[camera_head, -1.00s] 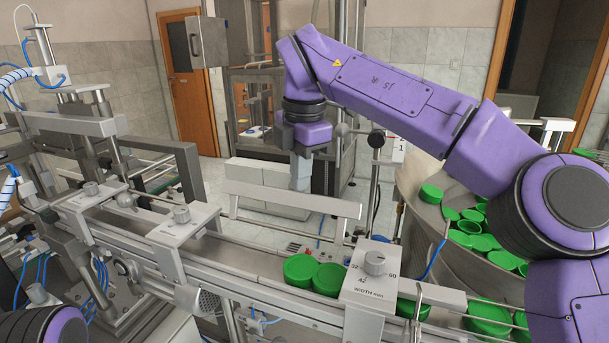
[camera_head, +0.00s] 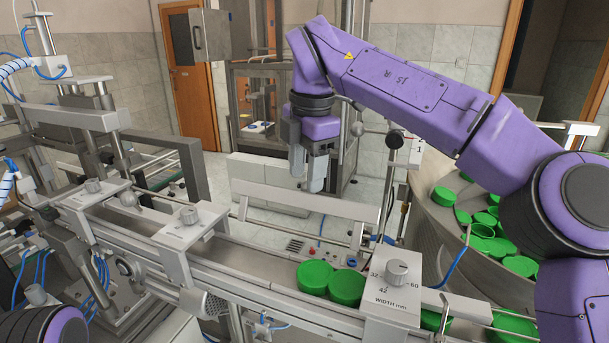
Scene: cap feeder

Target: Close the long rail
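The long rail (camera_head: 280,197) is a pale grey bar with a lower rod. It stands on the far side of the conveyor, above and apart from the channel that carries the caps. My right gripper (camera_head: 308,180) hangs fingers down at the far side of the rail, near its middle. Its two grey fingers show apart, with a narrow gap and nothing visible between them. The fingertips are close to the rail's top edge; whether they touch it I cannot tell. My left gripper is out of view; only a purple part of my arm shows at the lower left.
Green caps (camera_head: 315,277) sit in the conveyor channel (camera_head: 235,256) beside the width dial block (camera_head: 398,270). A round feeder bowl (camera_head: 437,226) with several green caps stands at the right. Clamp blocks (camera_head: 188,218) bridge the conveyor on the left. A vertical post stands right of the rail.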

